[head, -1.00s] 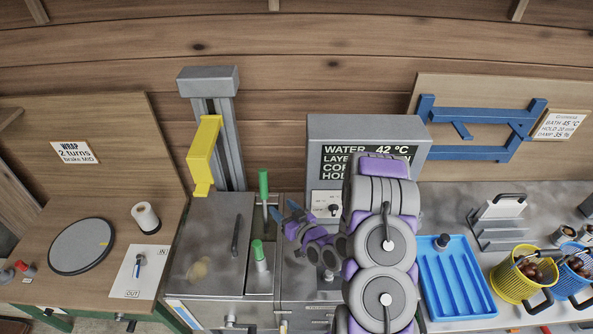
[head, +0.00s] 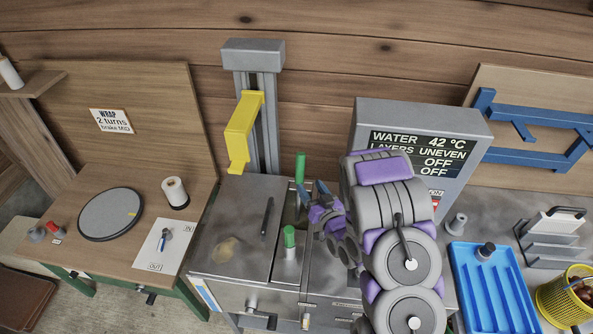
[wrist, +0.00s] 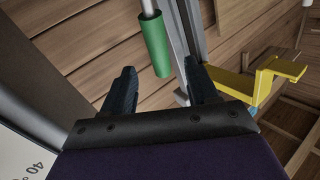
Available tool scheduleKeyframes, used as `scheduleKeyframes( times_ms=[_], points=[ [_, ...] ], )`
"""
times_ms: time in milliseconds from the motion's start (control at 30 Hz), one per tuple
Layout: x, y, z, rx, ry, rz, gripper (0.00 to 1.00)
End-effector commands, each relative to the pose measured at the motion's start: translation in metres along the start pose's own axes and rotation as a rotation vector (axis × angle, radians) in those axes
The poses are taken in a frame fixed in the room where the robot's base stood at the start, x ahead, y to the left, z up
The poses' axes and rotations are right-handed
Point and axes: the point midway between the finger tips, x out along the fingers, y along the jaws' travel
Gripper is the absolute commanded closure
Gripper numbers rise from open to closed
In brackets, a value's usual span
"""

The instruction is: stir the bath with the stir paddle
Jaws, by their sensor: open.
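A green handle (head: 300,167) on a thin shaft stands upright at the back of the bath's narrow open slot; it looks like the stir paddle. It also shows in the wrist view (wrist: 157,45), just beyond and between my fingertips. My gripper (head: 319,189) is open and empty, close to the right of this handle and apart from it in the wrist view. A second, shorter green handle (head: 289,237) stands at the slot's front. The bath (head: 228,272) is a steel tank with a lid on its left part. The paddle's lower end is hidden.
A yellow bracket (head: 241,130) on a grey column stands behind the bath. The grey control box (head: 425,112) reads water 42 °C, layers uneven. A blue tray (head: 487,280) and yellow basket (head: 562,300) lie right. The wooden bench (head: 105,260) is left.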

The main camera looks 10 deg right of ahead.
Motion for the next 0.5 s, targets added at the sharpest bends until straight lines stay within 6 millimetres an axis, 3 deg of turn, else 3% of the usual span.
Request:
scheduleKeyframes(
  times_ms=[500],
  points=[
    [0.088,0.001,-0.001,0.0,0.006,0.0,0.41]
  ],
)
